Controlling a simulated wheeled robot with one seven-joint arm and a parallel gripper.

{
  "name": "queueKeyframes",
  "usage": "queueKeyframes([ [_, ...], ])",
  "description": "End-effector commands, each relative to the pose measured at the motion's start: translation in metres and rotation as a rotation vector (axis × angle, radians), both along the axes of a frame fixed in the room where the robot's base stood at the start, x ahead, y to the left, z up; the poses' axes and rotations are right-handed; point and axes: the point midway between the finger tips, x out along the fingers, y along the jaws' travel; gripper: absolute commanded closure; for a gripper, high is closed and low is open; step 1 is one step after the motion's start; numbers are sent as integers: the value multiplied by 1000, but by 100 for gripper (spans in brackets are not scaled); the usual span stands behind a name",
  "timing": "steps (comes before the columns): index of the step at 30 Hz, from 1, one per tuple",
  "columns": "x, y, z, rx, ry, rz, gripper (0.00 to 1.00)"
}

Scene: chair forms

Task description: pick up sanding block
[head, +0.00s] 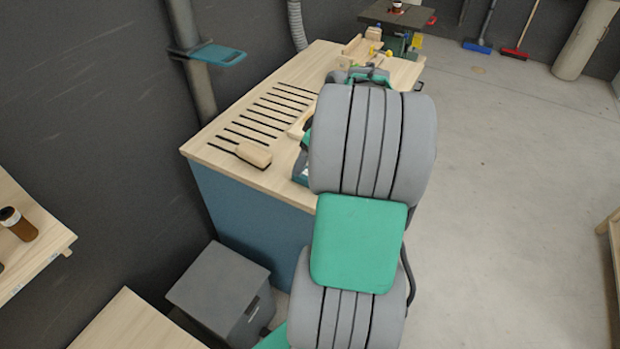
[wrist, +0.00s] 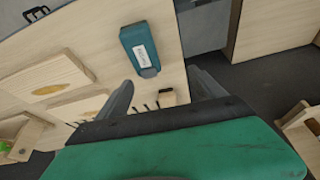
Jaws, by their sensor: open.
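The likely sanding block (head: 254,154) is a pale wooden block with a rounded top and a dark underside. It lies on the workbench near its front left corner, by the dark slots. In the wrist view the wooden block (wrist: 168,97) appears small between the fingers, partly cut off by my gripper body. My gripper (wrist: 160,80) is open and empty, apart from the block and above the bench. In the head view my arm hides the gripper.
A teal item with a white label (wrist: 140,50) lies on the bench near the block; my arm partly hides it in the head view. Flat wooden pieces (wrist: 45,78) lie at left in the wrist view. A grey bin (head: 215,285) stands before the bench.

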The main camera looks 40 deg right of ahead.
Motion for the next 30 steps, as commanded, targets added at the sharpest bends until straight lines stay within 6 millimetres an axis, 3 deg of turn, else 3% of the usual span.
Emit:
queueKeyframes([
  [1, -6, -20, -8, 3, -11, 4, 22],
  [4, -10, -36, -17, 4, -24, 25, 22],
  [18, 15, -28, -82, 3, -26, 30, 22],
  [25, 16, -28, -86, -1, -26, 28, 22],
  [30, 16, -28, -86, -1, -26, 28, 35],
])
